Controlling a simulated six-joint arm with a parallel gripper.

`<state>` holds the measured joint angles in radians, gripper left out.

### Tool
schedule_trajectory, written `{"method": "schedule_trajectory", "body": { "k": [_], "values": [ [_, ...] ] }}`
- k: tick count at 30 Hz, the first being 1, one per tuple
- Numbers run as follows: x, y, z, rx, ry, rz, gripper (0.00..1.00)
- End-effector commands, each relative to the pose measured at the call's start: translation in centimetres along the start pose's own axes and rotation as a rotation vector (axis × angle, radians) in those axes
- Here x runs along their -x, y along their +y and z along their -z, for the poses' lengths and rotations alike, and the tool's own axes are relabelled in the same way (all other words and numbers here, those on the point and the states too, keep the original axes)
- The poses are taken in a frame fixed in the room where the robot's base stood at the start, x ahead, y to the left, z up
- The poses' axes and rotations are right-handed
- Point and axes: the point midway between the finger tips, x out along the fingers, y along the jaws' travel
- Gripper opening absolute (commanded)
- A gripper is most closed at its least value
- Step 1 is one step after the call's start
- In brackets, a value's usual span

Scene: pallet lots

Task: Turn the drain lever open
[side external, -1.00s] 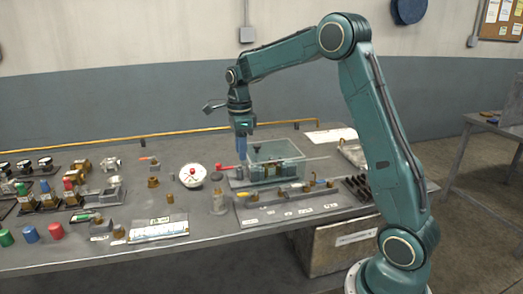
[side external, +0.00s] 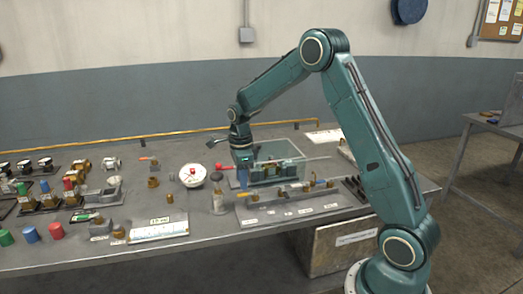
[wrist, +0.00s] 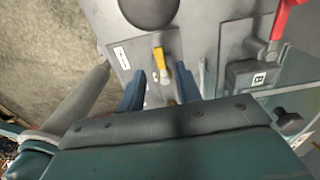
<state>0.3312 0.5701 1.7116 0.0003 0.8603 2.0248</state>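A small lever with a yellow handle (wrist: 160,59) is mounted on a grey labelled plate (wrist: 118,33). In the side view the yellow handle (side external: 246,195) shows at the left end of the plate (side external: 268,213). My gripper (wrist: 158,84) is open, its two blue fingers apart on either side of the handle's near end, with no contact visible. In the side view my gripper (side external: 243,181) points down low over the plate, close to the handle. The label is too small to read, so I cannot confirm this is the drain lever.
A red lever (side external: 223,166) and a clear box (side external: 290,152) stand close behind and beside my gripper. A clear cylinder with a dark top (side external: 218,201) stands just left. Several fittings crowd the left of the bench.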

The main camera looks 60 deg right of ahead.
Motion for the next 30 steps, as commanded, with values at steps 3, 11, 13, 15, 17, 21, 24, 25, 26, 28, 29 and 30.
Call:
{"method": "schedule_trajectory", "body": {
  "k": [3,11,13,15,17,21,24,25,26,28,29,30],
  "values": [
    [-1.7,0.1,0.0,0.000,0.002,-0.003,0.34],
    [-3.6,0.0,0.0,0.000,0.001,-0.001,0.34],
    [-3.8,0.1,0.0,0.000,0.001,-0.001,0.34],
    [-3.9,0.0,0.0,0.000,0.000,-0.001,0.34],
    [-3.9,0.0,0.0,0.000,0.000,0.000,0.34],
    [-3.9,0.0,0.0,0.000,0.000,0.000,0.34],
    [-3.9,0.0,0.0,0.000,0.000,0.000,0.17],
    [-3.9,0.0,0.0,0.000,0.000,0.000,0.11],
    [-3.9,0.0,0.0,0.000,0.000,0.000,0.05],
    [-3.9,0.0,0.0,0.000,0.000,0.000,0.00],
    [-3.9,0.0,0.0,0.000,0.000,0.000,0.00],
    [-3.8,0.0,0.0,0.000,0.000,0.000,0.00]
  ]
}}
